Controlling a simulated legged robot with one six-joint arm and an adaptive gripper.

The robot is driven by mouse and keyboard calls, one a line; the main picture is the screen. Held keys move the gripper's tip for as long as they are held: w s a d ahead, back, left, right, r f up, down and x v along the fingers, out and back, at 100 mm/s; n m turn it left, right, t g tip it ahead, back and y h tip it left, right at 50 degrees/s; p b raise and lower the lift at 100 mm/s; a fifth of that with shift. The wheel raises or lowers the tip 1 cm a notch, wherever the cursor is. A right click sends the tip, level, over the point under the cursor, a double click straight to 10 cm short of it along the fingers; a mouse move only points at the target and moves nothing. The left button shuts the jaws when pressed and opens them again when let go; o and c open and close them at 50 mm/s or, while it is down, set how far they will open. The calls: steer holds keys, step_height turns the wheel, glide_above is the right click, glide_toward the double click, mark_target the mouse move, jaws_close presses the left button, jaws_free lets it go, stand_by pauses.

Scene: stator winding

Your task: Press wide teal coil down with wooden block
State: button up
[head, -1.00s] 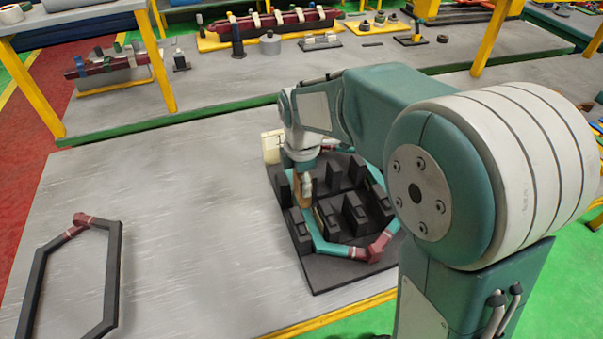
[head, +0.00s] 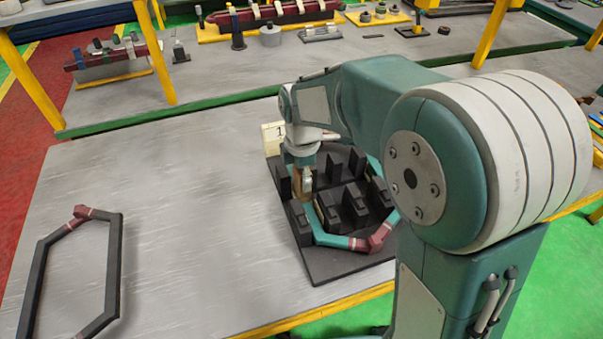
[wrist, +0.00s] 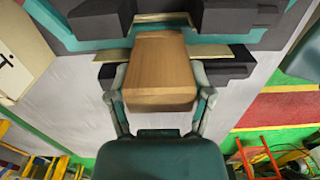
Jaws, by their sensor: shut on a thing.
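My gripper (wrist: 160,90) is shut on a wooden block (wrist: 157,62), with one finger on each side of it. In the head view, the gripper (head: 305,181) is at the left side of the dark slotted stator fixture, pointing down. The wide teal coil (head: 330,238) lies around the dark blocks of the fixture, with a dark red lead section (head: 380,237) at its near right corner. In the wrist view, the block's far end is at a slot beside a teal strip (wrist: 240,37). I cannot tell whether the block touches the coil. My arm hides the coil's right part.
The stator fixture's base plate (head: 335,266) stands on the grey table (head: 170,230). A black hexagonal coil (head: 115,270) lies at the left. A white number card (head: 271,137) stands behind the fixture. The table between coil and fixture is clear. A back bench holds several tools.

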steer(key=shift+f, duration=0.5)
stand_by(1.2)
steer(key=shift+r, duration=5.85)
steer(key=shift+f, duration=0.15)
